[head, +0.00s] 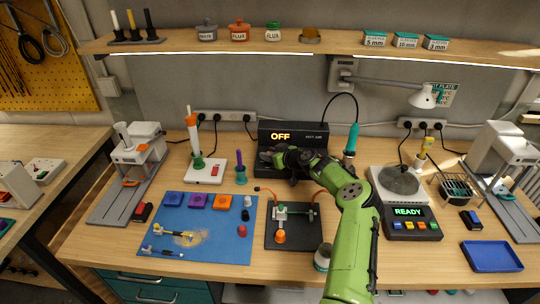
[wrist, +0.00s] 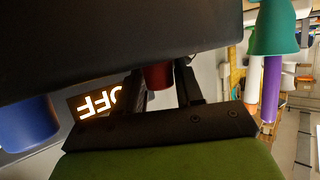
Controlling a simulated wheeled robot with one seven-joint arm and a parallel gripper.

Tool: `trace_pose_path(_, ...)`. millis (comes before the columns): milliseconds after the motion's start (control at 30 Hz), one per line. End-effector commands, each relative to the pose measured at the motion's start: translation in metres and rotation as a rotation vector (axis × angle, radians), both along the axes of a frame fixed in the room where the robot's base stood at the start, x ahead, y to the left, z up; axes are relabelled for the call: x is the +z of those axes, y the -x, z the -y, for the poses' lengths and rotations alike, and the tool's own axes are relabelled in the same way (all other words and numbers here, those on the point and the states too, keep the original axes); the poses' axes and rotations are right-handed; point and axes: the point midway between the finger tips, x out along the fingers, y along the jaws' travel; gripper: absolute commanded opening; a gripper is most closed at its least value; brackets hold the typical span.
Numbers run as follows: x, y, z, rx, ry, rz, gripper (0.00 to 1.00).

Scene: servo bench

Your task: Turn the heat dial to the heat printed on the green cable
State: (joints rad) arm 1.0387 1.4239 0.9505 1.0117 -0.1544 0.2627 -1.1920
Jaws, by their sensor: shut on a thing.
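The black hot-air station (head: 265,137) stands at the back of the bench, and its lit display reads OFF (head: 281,136). In the wrist view the same display (wrist: 97,103) is tilted and partly covered. My gripper (head: 290,160) is at the front of the station. In the wrist view my gripper's fingers (wrist: 163,90) are shut on a red dial (wrist: 157,77), mostly hidden by the fingers and the dark housing. A blue knob (wrist: 25,122) is at the left. I cannot make out a green cable or any heat printed on one.
A purple tool (head: 241,172) in a teal stand and a soldering iron stand (head: 205,170) are left of the station. A teal handpiece (head: 352,140) is to its right. A black plate (head: 275,240) with an orange cable lies in front. The READY hot plate (head: 410,222) is further right.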

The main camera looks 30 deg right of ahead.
Motion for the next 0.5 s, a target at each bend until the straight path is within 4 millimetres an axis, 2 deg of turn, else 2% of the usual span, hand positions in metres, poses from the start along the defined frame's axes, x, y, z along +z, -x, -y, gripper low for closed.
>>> trace_pose_path(267,-0.0012,-0.0003,-0.0019,-0.170,0.007,0.001,0.06)
trace_pose_path(500,-0.0003,-0.0014,-0.0032,-0.391,0.009,0.003,0.06)
